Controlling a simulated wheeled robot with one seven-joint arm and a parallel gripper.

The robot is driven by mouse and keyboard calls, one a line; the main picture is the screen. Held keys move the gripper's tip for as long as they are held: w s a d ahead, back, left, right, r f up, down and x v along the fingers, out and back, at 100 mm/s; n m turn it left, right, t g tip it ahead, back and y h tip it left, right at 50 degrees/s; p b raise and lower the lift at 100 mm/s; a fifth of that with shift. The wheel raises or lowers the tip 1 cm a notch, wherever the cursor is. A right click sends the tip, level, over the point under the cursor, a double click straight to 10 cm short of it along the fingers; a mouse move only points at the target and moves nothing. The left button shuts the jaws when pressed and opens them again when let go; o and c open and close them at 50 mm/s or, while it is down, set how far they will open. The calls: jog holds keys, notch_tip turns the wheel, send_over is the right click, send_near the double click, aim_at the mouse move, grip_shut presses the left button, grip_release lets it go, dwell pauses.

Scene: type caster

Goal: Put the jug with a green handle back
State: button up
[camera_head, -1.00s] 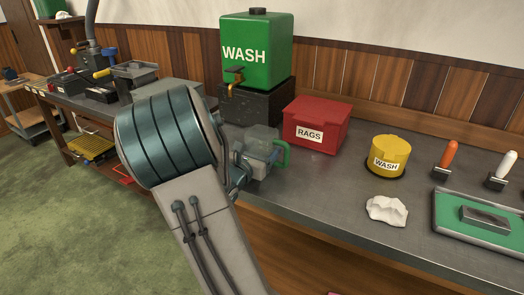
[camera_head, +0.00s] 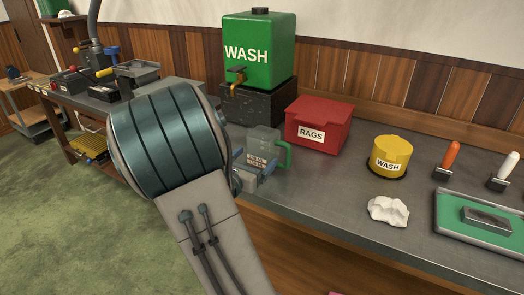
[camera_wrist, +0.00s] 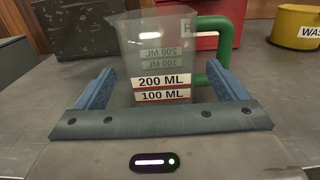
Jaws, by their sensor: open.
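The jug is clear, with a green handle (camera_head: 285,155) and "200 ML" and "100 ML" labels. The jug (camera_head: 262,145) stands upright on the bench in front of the black block under the wash tank. In the wrist view the jug (camera_wrist: 160,62) is straight ahead, its handle on the right. My gripper (camera_wrist: 163,75) is open, with one blue finger to the left of the jug's lower part and one to the right, near the handle. Whether the fingertips overlap the jug is hard to tell. In the head view my gripper (camera_head: 252,178) is partly hidden by my arm.
The green wash tank (camera_head: 258,50) sits on a black block (camera_head: 258,105) behind the jug. A red rags bin (camera_head: 318,124) stands to the right, then a yellow wash pot (camera_head: 390,155) and a crumpled white rag (camera_head: 388,210).

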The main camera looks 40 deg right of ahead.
jog(key=v, duration=0.5)
jog(key=shift+s+a, duration=0.35)
jog(key=shift+a, duration=0.1)
jog(key=s+m+g, duration=0.2)
jog(key=s+f+m+g+y, duration=0.1)
jog(key=s+m+g, duration=0.1)
jog(key=s+m, duration=0.1)
jog(key=s+m+g+y, duration=0.1)
jog(key=s+m+g, duration=0.1)
jog(key=shift+s+d+f, duration=0.2)
jog(key=shift+d+f, duration=0.2)
jog(key=s+a+f+m+g+y, duration=0.2)
jog(key=s+a+m+y, duration=0.2)
jog(key=s+m+y, duration=0.15)
jog(key=s+a+r+m+t+y, duration=0.1)
jog(key=a+r+m+t+y, duration=0.1)
jog(key=a+m+y, duration=0.7)
jog(key=a+m+t, duration=0.1)
jog(key=a, duration=0.6)
jog(key=shift+s, duration=0.25)
